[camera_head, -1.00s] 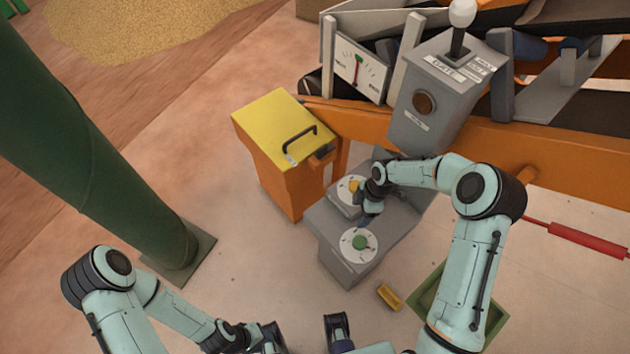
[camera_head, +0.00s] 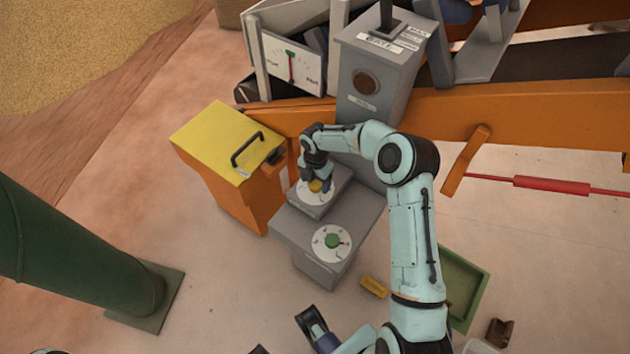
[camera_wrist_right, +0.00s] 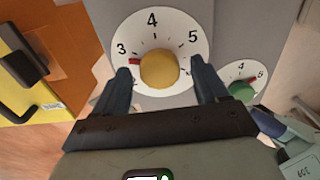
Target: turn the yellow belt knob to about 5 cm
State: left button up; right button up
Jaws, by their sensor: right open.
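The yellow belt knob (camera_head: 316,186) sits on a white round dial on the grey control box. In the right wrist view the knob (camera_wrist_right: 159,69) shows clearly, with the dial (camera_wrist_right: 186,30) numbered 3, 4 and 5 around it. Its red pointer (camera_wrist_right: 134,62) points left, slightly below the 3. My right gripper (camera_head: 314,176) is over this dial. In the wrist view its fingers (camera_wrist_right: 162,84) are open, one on each side of the knob, with visible gaps to it.
A green knob (camera_head: 333,241) on its own dial is close to the right finger. An orange bin with a yellow lid (camera_head: 216,136) stands left of the control box. A grey gate box (camera_head: 372,75) rises behind. A yellow block (camera_head: 374,286) and green tray (camera_head: 478,277) lie in front.

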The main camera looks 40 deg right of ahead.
jog(key=c, duration=1.1)
jog(key=shift+o, duration=0.2)
